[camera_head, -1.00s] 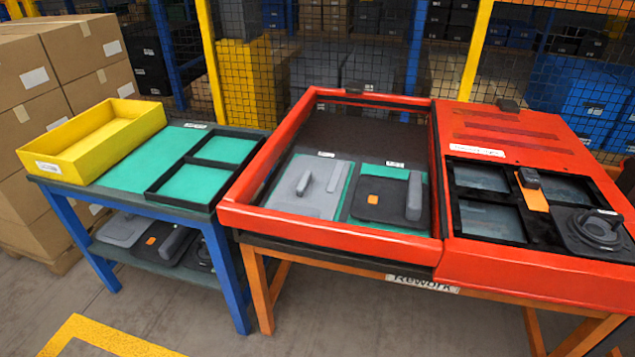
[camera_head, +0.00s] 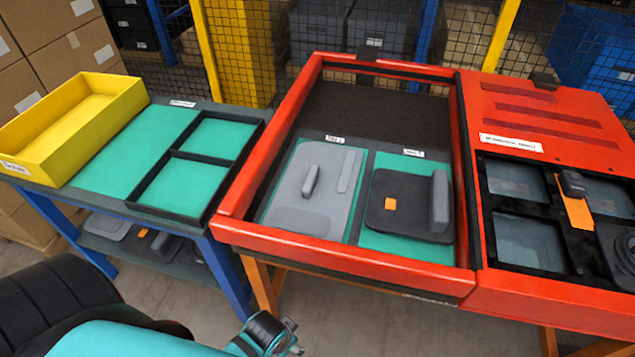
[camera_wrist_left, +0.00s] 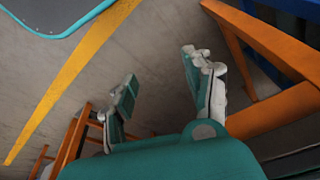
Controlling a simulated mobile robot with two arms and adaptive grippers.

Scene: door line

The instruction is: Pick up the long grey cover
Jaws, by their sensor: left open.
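A long light grey cover (camera_head: 308,222) with a raised bar handle lies flat in the red-framed tray (camera_head: 345,262), at its left. Beside it on the right is a dark grey cover (camera_head: 400,217) with an orange square and an upright grey block. My left gripper (camera_head: 287,340) is at the bottom of the head view, in front of and below the red tray, apart from the covers. In the left wrist view it is open and empty (camera_wrist_left: 162,80), above the floor near orange table legs. My right gripper is not in view.
A yellow bin (camera_head: 75,118) and a black divided frame (camera_head: 180,200) sit on the blue-legged table at left. A red panel with dark windows (camera_head: 515,180) adjoins the tray at right. The tray's raised red rim stands between my gripper and the covers.

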